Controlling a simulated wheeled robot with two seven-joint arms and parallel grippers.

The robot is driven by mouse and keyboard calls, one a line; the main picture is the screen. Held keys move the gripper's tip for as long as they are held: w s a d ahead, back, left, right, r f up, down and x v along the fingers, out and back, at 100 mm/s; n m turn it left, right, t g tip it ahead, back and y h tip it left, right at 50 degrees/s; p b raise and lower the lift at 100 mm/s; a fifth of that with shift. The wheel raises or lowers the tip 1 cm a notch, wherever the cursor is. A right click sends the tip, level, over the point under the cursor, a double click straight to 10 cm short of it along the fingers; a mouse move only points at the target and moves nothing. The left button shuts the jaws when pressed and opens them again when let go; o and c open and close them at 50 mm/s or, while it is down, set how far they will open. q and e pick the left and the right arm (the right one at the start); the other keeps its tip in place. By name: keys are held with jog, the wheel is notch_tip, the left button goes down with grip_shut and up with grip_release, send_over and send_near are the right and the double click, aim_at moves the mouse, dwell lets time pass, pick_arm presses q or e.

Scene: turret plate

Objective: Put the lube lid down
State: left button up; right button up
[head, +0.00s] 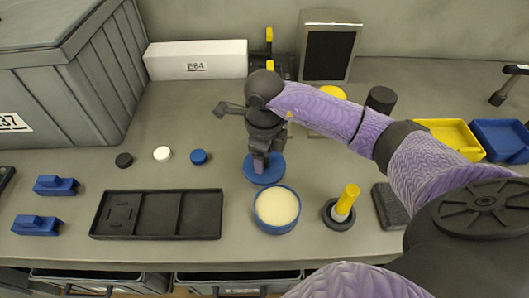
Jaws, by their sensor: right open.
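The lube lid (271,174) is a round blue disc. It appears to lie flat on the bench, just behind the lube tub. The lube tub (276,211) is round and blue, uncovered, with a cream-coloured fill. My right gripper (260,166) points down at the lid, with its fingertips over the lid's middle and hiding part of it. Its jaws are open; whether the fingertips still touch the lid is hard to tell. My left gripper is not in view.
A black tray (157,233) lies left of the tub. A brush with a yellow handle (345,201) stands in a dark base to its right. Black, white and blue caps (162,154) sit behind the tray. A white box (196,60) stands at the back. Bench between caps and box is clear.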

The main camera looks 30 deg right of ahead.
notch_tip(320, 180, up, 12)
jog(key=p, duration=0.2)
jog(key=shift+f, duration=0.15)
